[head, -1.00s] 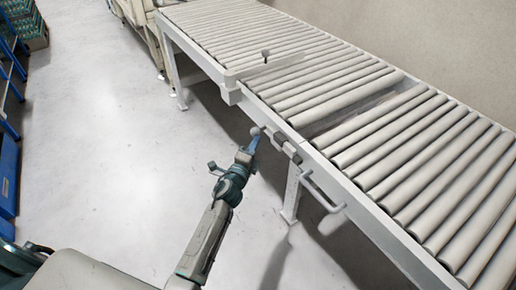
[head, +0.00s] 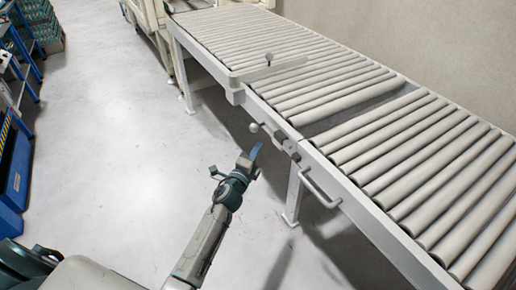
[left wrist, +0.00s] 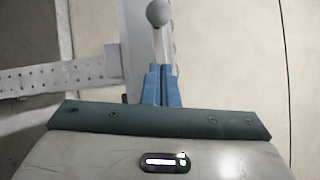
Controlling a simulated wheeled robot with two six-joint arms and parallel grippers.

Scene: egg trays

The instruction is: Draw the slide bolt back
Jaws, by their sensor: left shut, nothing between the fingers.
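The slide bolt (head: 285,142) is mounted on the near side rail of the roller conveyor. Its round grey knob (head: 254,127) sticks out toward my side, and it also shows at the top of the left wrist view (left wrist: 158,13). My left gripper (head: 257,150) has blue fingers pressed together with nothing between them. In the head view its tips are just below the knob, with a small gap showing. In the left wrist view the shut fingers (left wrist: 161,68) point toward the knob. My right gripper is not in view.
The roller conveyor (head: 365,200) runs from back left to front right, with a gap between rollers near the bolt. A bar handle (head: 322,192) juts from its rail to the right. A blue rack (head: 15,170) stands far left. The floor (head: 120,150) is clear.

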